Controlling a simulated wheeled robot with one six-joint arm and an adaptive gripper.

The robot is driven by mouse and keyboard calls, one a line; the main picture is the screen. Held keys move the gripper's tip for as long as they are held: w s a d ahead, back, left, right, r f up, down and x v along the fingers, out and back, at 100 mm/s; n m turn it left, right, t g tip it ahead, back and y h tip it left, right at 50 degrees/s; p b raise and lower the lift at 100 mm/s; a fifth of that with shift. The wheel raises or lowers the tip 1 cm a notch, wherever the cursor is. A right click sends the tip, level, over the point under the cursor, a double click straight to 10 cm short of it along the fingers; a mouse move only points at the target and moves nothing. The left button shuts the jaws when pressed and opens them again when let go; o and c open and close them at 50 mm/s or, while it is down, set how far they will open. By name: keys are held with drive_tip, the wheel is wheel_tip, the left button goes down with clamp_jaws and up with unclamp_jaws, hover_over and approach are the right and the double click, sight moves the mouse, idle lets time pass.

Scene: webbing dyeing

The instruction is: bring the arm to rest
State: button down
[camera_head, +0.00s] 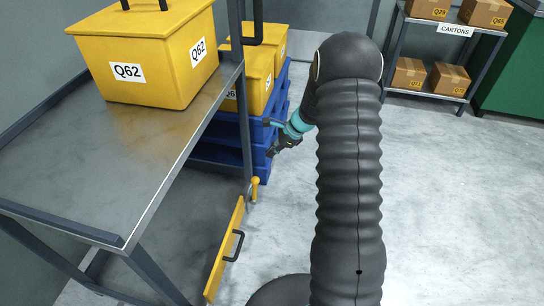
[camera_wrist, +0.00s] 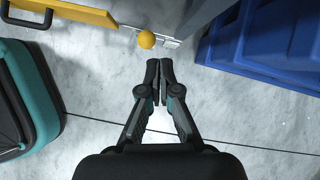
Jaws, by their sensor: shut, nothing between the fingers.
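My gripper (camera_wrist: 159,78) is shut and empty in the wrist view, its two fingertips together above bare grey floor. In the head view my gripper (camera_head: 274,149) shows small beside the blue pallets, partly hidden behind my arm. My arm stands up in the middle of the head view, bends at the top and reaches down to the left.
A metal table (camera_head: 150,140) at left carries a yellow box (camera_head: 150,50) marked Q62. More yellow boxes (camera_head: 262,75) stand on blue pallets (camera_head: 262,150). A yellow panel (camera_head: 226,250) with a black handle is below. A carton shelf (camera_head: 440,60) stands behind. Floor at right is clear.

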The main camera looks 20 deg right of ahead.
idle(0.6)
drive_tip(key=s+n+g, duration=0.2)
drive_tip(key=s+n, duration=0.5)
drive_tip(key=s, duration=0.2)
drive_tip(key=s+a+r+n+t+h, duration=0.2)
drive_tip(key=s+r+n, duration=0.5)
drive_tip(key=s+r, duration=0.6)
drive_tip(key=s+a+r+n+t+h, duration=0.3)
drive_tip(key=s+a+r+n+h, duration=0.1)
drive_tip(key=s+r, duration=0.9)
wheel_tip(320, 180, up, 3)
drive_tip(key=a+n, duration=0.1)
drive_tip(key=n, duration=0.1)
drive_tip(key=shift+f+n, duration=0.2)
drive_tip(key=shift+n, duration=0.2)
